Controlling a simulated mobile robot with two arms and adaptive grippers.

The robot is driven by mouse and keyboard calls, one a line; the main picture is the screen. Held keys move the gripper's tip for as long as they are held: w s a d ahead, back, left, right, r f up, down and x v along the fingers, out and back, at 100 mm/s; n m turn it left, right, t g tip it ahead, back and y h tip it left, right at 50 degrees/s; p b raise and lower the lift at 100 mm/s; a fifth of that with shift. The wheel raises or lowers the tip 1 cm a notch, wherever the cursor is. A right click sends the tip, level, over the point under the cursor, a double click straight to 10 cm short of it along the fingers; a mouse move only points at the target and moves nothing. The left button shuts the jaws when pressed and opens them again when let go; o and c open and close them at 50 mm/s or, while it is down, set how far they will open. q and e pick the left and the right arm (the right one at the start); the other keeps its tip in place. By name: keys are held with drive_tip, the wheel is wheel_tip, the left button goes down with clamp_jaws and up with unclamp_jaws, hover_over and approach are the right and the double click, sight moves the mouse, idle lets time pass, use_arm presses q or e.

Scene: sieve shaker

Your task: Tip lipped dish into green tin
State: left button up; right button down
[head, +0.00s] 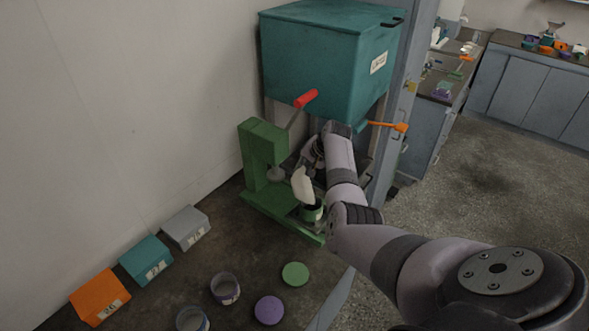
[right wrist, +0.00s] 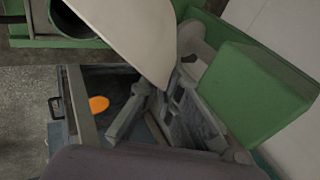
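The lipped dish (head: 302,186) is off-white and steeply tilted in the head view, with its lower end just above the green tin (head: 311,212). In the right wrist view the dish (right wrist: 128,32) fills the upper middle, and the dark mouth of the green tin (right wrist: 74,20) shows beside its edge. My right gripper (head: 307,168) is at the dish's upper end, partly hidden by my own arm. In the right wrist view its fingers (right wrist: 172,92) meet the dish's edge and look closed on it. The dish's contents are hidden. My left gripper is not in view.
The green press (head: 262,160) with a red handle (head: 306,98) stands close left of the gripper. The teal hopper (head: 325,60) hangs just behind and above. Orange, teal and grey boxes, cups (head: 225,288) and lids (head: 295,273) lie front left.

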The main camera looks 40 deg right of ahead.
drive_tip(key=shift+s+d+f+m+t+y+b, duration=0.15)
drive_tip(key=shift+s+d+m+t+y+b, duration=0.15)
drive_tip(key=shift+d+y+b, duration=0.65)
drive_tip(key=shift+s+d+f+m+t+y+b, duration=0.15)
drive_tip(key=shift+s+d+t+y+b, duration=0.25)
drive_tip(key=shift+b, duration=1)
drive_tip(key=shift+s+d+f+m+t+y+b, duration=0.15)
drive_tip(key=shift+d+m+t+y+b, duration=0.15)
drive_tip(key=shift+d+y+b, duration=0.7)
drive_tip(key=shift+a+h, duration=0.2)
drive_tip(key=shift+h, duration=0.05)
drive_tip(key=a+h+p, duration=0.1)
drive_tip(key=p, duration=0.1)
drive_tip(key=w+a+r+g+h+p, duration=0.1)
drive_tip(key=p, duration=0.2)
drive_tip(key=a+n+h+p, duration=0.1)
drive_tip(key=p, duration=0.2)
drive_tip(key=shift+w+a+r+g, duration=0.15)
drive_tip(key=shift+a+r+g, duration=0.05)
drive_tip(key=shift+r+g, duration=0.1)
drive_tip(key=shift+a, duration=0.1)
